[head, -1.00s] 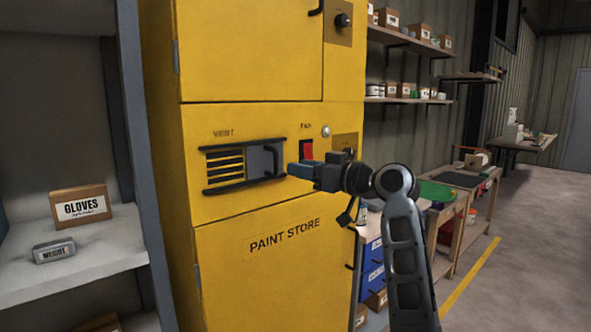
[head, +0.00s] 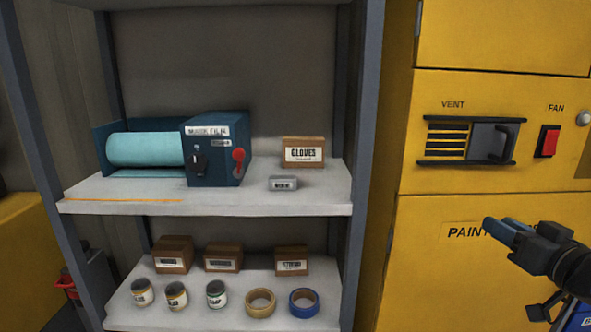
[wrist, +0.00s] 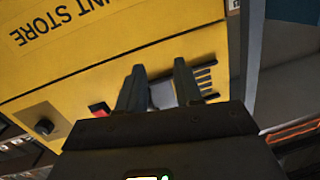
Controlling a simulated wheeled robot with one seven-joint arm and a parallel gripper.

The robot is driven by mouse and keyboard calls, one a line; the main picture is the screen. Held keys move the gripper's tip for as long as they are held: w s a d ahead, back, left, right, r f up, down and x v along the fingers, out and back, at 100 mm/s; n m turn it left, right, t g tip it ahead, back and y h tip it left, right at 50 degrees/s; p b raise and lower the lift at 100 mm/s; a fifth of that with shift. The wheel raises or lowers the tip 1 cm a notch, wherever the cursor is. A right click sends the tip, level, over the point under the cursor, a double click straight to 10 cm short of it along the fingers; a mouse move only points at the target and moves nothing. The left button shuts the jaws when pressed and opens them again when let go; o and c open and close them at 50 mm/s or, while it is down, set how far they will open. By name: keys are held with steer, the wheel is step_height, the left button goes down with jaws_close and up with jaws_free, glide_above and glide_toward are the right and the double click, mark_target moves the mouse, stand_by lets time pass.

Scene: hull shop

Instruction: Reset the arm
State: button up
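My gripper (head: 490,226) is at the right of the head view, pointing left in front of the yellow paint store cabinet (head: 480,275). It overlaps the cabinet's lettering there. In the wrist view my gripper (wrist: 158,78) shows two dark fingers with a clear gap between them and nothing held. The vent (head: 470,141), with open slats at left and a dark sliding panel with a handle at right, lies above the gripper and apart from it in the head view. The vent also shows behind the fingers in the wrist view (wrist: 203,82).
A red fan switch (head: 548,141) is right of the vent. A grey shelf unit (head: 330,195) stands left of the cabinet, holding a blue masking film machine (head: 215,150), a gloves box (head: 303,152), a small grey weight (head: 283,183), tins and tape rolls.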

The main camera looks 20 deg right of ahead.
steer(key=s+a+f+g, duration=0.2)
steer(key=s+a+f, duration=1.2)
steer(key=a+f, duration=0.25)
steer(key=s+a+r+n+y, duration=0.1)
steer(key=s+a+r, duration=0.1)
steer(key=s+a, duration=0.4)
steer(key=s+a+r+n+y, duration=0.2)
steer(key=s+a, duration=0.4)
steer(key=s, duration=0.9)
steer(key=shift+s, duration=0.1)
steer(key=shift+c, duration=0.2)
